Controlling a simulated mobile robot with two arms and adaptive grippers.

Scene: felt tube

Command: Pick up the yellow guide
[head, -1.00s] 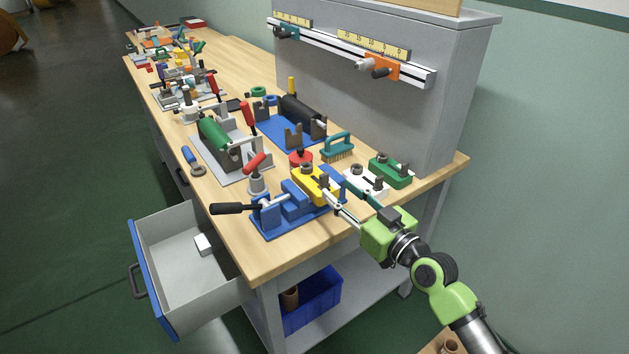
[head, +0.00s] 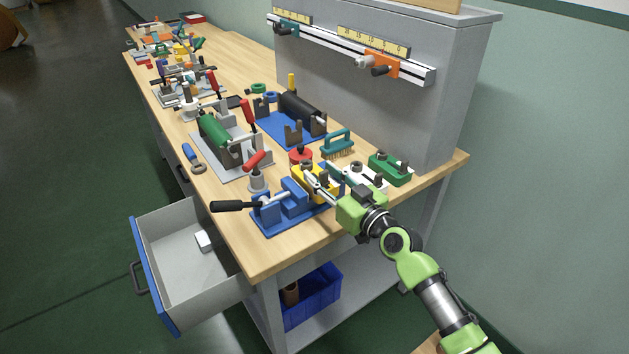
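The yellow guide (head: 325,181) sits at the near end of the bench, just behind the blue vise (head: 290,205), with a dark knob on top. My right gripper (head: 319,170) comes in from the lower right. Its two fingers are apart and reach over the guide, one on its near side and one toward its far side. They partly hide the guide. I cannot tell whether the fingers touch it. My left gripper is not in view.
A white guide (head: 368,180) and a green guide (head: 391,168) stand close on the right. A teal brush (head: 338,143) and a red round piece (head: 300,155) are behind. The grey drawer (head: 190,262) is open at the left. A grey panel (head: 370,115) rises behind.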

